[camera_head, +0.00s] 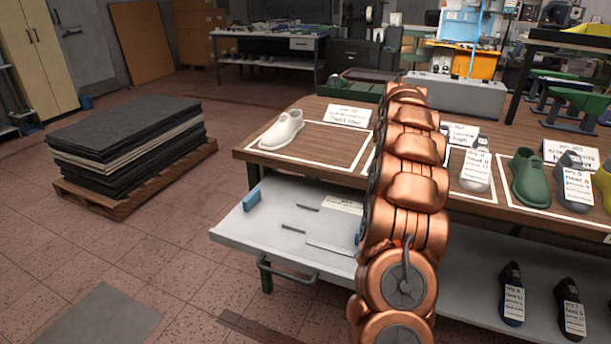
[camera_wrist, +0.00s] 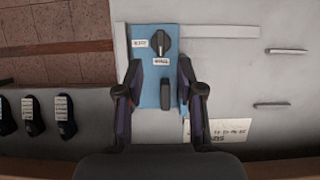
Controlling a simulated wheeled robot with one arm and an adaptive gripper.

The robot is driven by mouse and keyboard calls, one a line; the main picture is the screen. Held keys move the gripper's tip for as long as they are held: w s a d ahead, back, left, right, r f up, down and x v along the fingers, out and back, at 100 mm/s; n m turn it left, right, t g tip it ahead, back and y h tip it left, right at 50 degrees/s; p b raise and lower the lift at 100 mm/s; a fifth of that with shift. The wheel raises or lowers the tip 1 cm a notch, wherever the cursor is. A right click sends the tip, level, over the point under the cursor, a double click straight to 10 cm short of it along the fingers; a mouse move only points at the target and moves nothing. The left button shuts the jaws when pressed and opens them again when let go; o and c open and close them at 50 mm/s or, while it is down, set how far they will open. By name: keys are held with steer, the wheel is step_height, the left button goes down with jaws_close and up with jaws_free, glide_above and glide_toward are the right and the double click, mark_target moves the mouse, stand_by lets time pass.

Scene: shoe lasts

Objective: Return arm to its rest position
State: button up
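My copper-coloured arm (camera_head: 405,190) rises through the middle of the head view, in front of the wooden table (camera_head: 345,148). My gripper is hidden in that view. In the wrist view my gripper (camera_wrist: 159,72) is open, its two dark fingers apart with nothing held between them. Below and between the fingers is a blue panel (camera_wrist: 149,72) with a dark round knob (camera_wrist: 160,43), a dark oblong part (camera_wrist: 165,93) and small white labels. I cannot tell the height of the fingers above it.
A pale shelf (camera_head: 285,252) juts out under the tabletop. A white shoe last (camera_head: 282,130) stands on the table's left; a green last (camera_head: 528,178) is at right. Dark labelled lasts (camera_head: 512,295) are on the lower right shelf. A pallet stack (camera_head: 125,152) stands left, with open floor between.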

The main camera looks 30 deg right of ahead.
steer(key=s+a+r+n+h+p, duration=0.15)
steer(key=a+r, duration=0.25)
steer(key=a, duration=0.4)
steer(key=s+a+r+n+p, duration=0.1)
steer(key=s+a+r+n, duration=0.2)
steer(key=a, duration=0.5)
steer(key=s+a+r+n+h+p, duration=0.1)
steer(key=a+r+n+p, duration=0.1)
steer(key=a+r, duration=0.4)
steer(key=s+a+f+n+p, duration=0.1)
steer(key=s+a+n, duration=0.1)
steer(key=s+a, duration=0.4)
steer(key=s+a+f+n+t+h+p, duration=0.1)
steer(key=s+a, duration=0.6)
steer(key=s, duration=0.7)
steer(key=shift+s+n+p, duration=0.3)
steer(key=shift+n+p, duration=0.35)
steer(key=shift+p, duration=0.1)
